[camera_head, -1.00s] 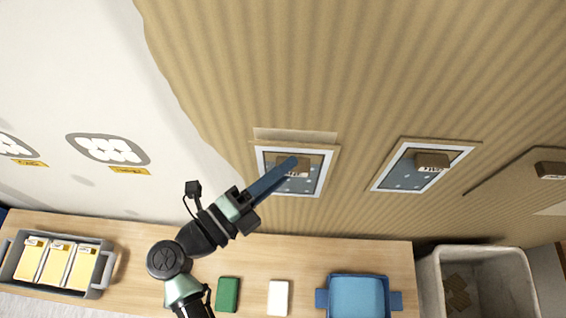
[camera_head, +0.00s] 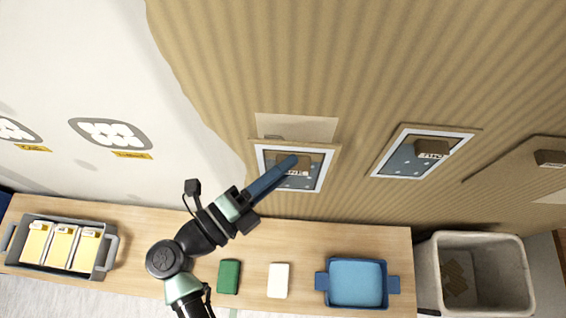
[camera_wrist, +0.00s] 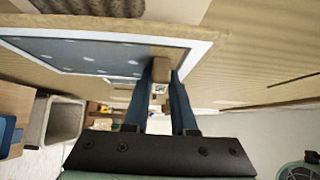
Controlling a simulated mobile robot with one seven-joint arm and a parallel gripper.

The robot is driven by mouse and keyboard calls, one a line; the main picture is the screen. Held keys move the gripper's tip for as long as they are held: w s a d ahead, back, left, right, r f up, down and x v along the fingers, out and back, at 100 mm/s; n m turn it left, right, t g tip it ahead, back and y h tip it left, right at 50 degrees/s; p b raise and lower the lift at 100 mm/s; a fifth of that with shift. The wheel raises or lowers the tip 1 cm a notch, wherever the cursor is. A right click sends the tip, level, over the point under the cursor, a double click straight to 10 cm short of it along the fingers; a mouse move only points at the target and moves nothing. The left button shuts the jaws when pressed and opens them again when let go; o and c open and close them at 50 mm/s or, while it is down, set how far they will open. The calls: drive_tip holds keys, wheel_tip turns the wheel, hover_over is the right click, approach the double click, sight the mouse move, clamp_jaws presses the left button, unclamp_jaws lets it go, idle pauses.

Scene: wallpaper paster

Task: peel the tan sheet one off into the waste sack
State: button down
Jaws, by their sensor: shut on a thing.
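My gripper (camera_head: 293,161) is shut on a brown tab (camera_head: 297,163) at the left tan sheet (camera_head: 327,156). In the wrist view the tab (camera_wrist: 161,72) sits between the two blue fingers. The sheet's label is too small to read surely. The sheet has a white-bordered blue panel with pale dots, and it is against the ribbed tan wall. A paler bare strip (camera_head: 297,127) shows above it. The waste sack (camera_head: 429,281), a pale open-topped container, stands at the lower right with brown scraps inside.
Another panelled sheet (camera_head: 388,168) with a brown tab hangs to the right, and a further tan one (camera_head: 519,165) beyond it. The wooden bench (camera_head: 320,233) below holds a grey tray (camera_head: 103,262) of yellow cards, green and white blocks, and a blue tray (camera_head: 356,301).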

drive_tip(key=s+p, duration=0.1)
drive_tip(key=s, duration=0.6)
idle(0.6)
idle(0.8)
